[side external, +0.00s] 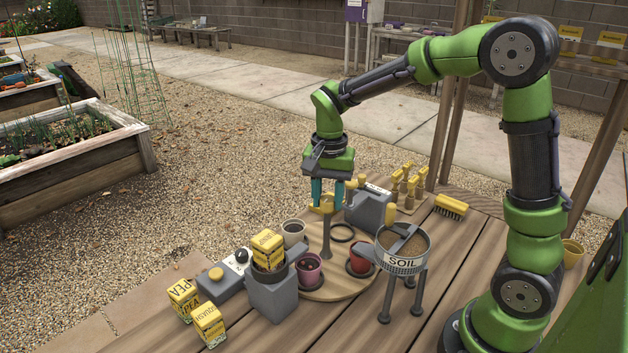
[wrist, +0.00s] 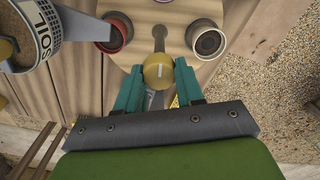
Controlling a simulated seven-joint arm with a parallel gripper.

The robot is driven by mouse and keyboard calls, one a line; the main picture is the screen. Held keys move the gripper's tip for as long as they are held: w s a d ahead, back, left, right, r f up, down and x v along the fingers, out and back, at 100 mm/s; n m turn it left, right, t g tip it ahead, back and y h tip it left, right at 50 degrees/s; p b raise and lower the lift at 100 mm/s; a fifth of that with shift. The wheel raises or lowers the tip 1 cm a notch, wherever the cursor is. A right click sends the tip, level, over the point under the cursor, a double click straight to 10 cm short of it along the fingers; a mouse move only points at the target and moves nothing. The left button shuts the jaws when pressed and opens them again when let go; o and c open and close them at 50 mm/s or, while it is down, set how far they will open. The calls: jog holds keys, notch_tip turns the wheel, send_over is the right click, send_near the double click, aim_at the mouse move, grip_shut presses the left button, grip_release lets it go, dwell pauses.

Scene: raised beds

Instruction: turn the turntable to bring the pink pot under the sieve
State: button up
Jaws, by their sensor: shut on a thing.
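The round wooden turntable (side external: 338,290) lies on the plank table. The pink pot (side external: 309,270) stands at its front left side. A red pot (side external: 361,259) is at its right side and a cream pot (side external: 293,232) at its left rear. The sieve (side external: 403,262), labelled SOIL, stands on legs at the right; the red pot is nearest to it, and the pink pot is not under it. My gripper (side external: 327,200) is shut on the yellow knob (wrist: 159,75) of the turntable's upright post (side external: 327,242). The wrist view shows the red pot (wrist: 113,33) and cream pot (wrist: 205,41).
A grey stand (side external: 272,296) with yellow packets sits at the turntable's front left, near a grey button box (side external: 222,280). Seed packets (side external: 209,325) stand at the front edge. A grey box (side external: 369,212), a tool rack (side external: 408,190) and a brush (side external: 451,206) are behind.

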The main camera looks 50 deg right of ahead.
jog(key=n, duration=0.4)
jog(key=shift+n, duration=0.3)
jog(key=n, duration=0.3)
jog(key=shift+w+a+n, duration=0.1)
jog(key=shift+n, duration=0.2)
jog(key=n, duration=0.3)
jog(key=shift+n, duration=2)
jog(key=shift+a, duration=0.1)
jog(key=o, duration=1)
jog(key=shift+o, duration=0.2)
notch_tip(320, 180, up, 17)
